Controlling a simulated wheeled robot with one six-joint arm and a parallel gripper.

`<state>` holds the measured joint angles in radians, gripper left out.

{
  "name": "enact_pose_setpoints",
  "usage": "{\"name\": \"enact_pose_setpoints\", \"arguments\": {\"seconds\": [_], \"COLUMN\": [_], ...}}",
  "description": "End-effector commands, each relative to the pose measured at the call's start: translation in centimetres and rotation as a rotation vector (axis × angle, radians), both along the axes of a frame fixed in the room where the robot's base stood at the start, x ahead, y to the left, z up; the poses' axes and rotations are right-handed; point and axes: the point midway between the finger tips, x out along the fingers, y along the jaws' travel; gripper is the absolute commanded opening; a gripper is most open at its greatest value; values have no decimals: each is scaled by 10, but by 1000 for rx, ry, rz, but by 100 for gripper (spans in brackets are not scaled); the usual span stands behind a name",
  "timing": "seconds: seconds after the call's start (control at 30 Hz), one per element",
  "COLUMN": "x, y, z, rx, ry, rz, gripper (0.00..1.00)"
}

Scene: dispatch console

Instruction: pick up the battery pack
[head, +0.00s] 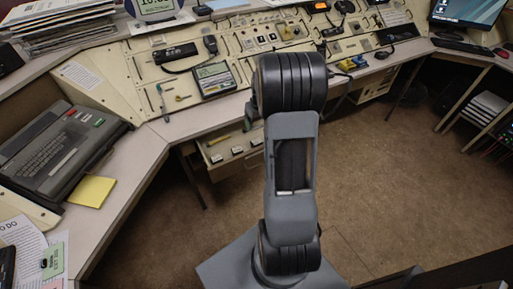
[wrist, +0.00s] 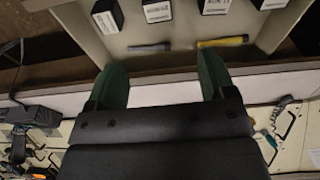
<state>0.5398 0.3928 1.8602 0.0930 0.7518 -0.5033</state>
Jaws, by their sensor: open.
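Several small black blocks with white labels lie in an open drawer; they look like battery packs. In the wrist view one battery pack (wrist: 157,11) is at the top centre, with others beside it, partly cut off by the top edge. In the head view the drawer (head: 222,172) sticks out under the console, left of my arm, with the labelled packs (head: 237,150) in it. My gripper (wrist: 163,68) shows two green fingers, wide apart with nothing between them. The fingers are on the near side of the drawer, apart from the packs. In the head view my arm mostly hides the gripper.
A grey-handled tool (wrist: 150,47) and a yellow-handled tool (wrist: 222,41) lie in the drawer between my fingers and the packs. The console desk (head: 150,145) carries handsets and devices above the drawer. The brown floor (head: 400,180) at right is largely clear.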

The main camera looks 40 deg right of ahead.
Motion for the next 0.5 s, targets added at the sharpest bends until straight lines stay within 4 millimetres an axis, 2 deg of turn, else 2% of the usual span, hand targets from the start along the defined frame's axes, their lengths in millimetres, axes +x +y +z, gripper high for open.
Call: {"name": "enact_pose_setpoints", "arguments": {"seconds": [0.1,0.3,0.5], "x": [3,8,11], "y": [-4,-4,-4], "z": [-25,-60,-80], "rx": [4,4,3], "ry": [6,5,4], "rz": [-1,-1,-1], "gripper": [77,77,77]}}
